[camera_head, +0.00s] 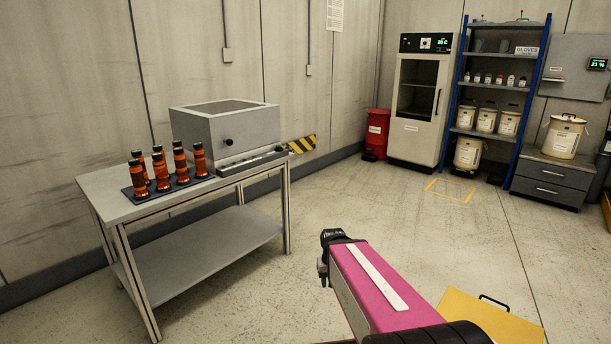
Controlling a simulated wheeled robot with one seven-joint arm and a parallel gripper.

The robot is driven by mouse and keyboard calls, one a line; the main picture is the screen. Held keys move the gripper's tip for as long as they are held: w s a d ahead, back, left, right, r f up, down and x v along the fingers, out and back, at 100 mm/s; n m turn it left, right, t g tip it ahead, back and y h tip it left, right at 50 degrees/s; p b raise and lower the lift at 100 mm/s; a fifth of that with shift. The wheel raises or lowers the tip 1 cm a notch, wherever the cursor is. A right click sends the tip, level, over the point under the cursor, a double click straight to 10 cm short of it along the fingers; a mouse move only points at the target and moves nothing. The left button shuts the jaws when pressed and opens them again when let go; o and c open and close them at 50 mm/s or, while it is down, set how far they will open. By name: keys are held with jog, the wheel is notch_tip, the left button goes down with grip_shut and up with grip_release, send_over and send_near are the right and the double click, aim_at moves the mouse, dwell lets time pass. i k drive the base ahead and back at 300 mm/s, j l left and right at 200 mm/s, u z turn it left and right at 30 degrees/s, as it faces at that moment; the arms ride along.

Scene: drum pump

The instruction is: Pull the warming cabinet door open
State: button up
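The warming cabinet (410,142) is a tall pale cabinet against the back wall, right of centre, with a black panel and green digits on top. Its door (417,88) has a dark window with shelves behind it and looks closed. A dark vertical handle (437,102) is on the door's right side. My pink arm link reaches in from the bottom, far from the cabinet, and ends in a black joint. I can make out no gripper fingers.
A red bin (376,134) stands just left of the cabinet, and a blue shelf rack (459,85) just right. A yellow floor outline (452,190) lies in front. A bench (130,205) with orange bottles is at left. A yellow object (490,318) is near my arm. The middle floor is clear.

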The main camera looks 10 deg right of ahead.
aim_at(415, 140)
jog(key=i+j+u, duration=0.1)
jog(key=i, duration=0.3)
jog(key=i+j, duration=0.15)
jog(key=i, duration=0.25)
jog(key=i+z, duration=0.45)
jog(key=i+j+z, duration=0.1)
jog(key=i+z, duration=0.35)
jog(key=i, duration=0.15)
jog(key=i+z, duration=0.2)
jog(key=i, duration=0.7)
jog(key=i+j+z, duration=0.15)
jog(key=i, duration=0.75)
jog(key=i+l+z, duration=0.1)
jog(key=i+z, duration=0.25)
jog(key=i, duration=0.55)
jog(key=i+j+z, duration=0.1)
jog(key=i+z, duration=0.3)
jog(key=i, duration=0.5)
jog(key=i+l+u, duration=0.1)
jog(key=i, duration=0.35)
jog(key=i+l+u, duration=0.1)
jog(key=i, duration=0.35)
jog(key=i+l, duration=0.25)
jog(key=i, duration=0.15)
jog(key=j+u, duration=0.05)
